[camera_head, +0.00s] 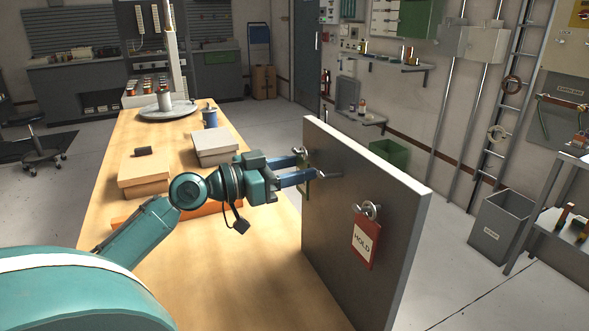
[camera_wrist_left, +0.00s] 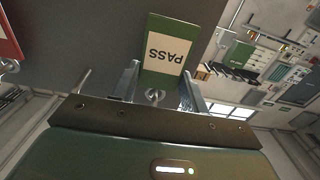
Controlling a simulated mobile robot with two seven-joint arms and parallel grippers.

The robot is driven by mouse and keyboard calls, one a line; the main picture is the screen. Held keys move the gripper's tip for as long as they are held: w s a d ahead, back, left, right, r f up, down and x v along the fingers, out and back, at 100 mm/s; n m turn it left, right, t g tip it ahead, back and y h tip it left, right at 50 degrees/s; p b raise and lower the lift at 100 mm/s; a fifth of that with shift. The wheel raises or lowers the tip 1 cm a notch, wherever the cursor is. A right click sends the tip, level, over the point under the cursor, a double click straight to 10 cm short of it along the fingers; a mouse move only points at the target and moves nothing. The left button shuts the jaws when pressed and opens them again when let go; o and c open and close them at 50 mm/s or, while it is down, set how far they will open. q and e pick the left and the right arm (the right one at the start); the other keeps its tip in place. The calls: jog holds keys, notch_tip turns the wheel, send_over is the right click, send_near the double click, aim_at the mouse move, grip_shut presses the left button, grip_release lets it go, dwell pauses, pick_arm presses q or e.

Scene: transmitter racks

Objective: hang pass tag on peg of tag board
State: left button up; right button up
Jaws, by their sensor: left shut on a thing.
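The green pass tag (camera_wrist_left: 167,50) with its white PASS label shows in the left wrist view, upside down, with a metal ring at its lower edge. The dark grey tag board (camera_head: 335,215) stands upright on the bench. A bare metal peg (camera_head: 327,174) sticks out of it just beside the fingertips. Whether the tag's ring touches any peg, I cannot tell. My right gripper is not in view.
A red HOLD tag (camera_head: 364,243) hangs from another peg on the board, nearer to me. Bare bench lies left of the board.

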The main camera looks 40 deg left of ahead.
pick_arm(q)
jog(key=o, duration=1)
jog(key=shift+o, duration=0.2)
jog(key=b+v, duration=0.3)
jog(key=v, duration=1)
jog(key=shift+s, duration=0.1)
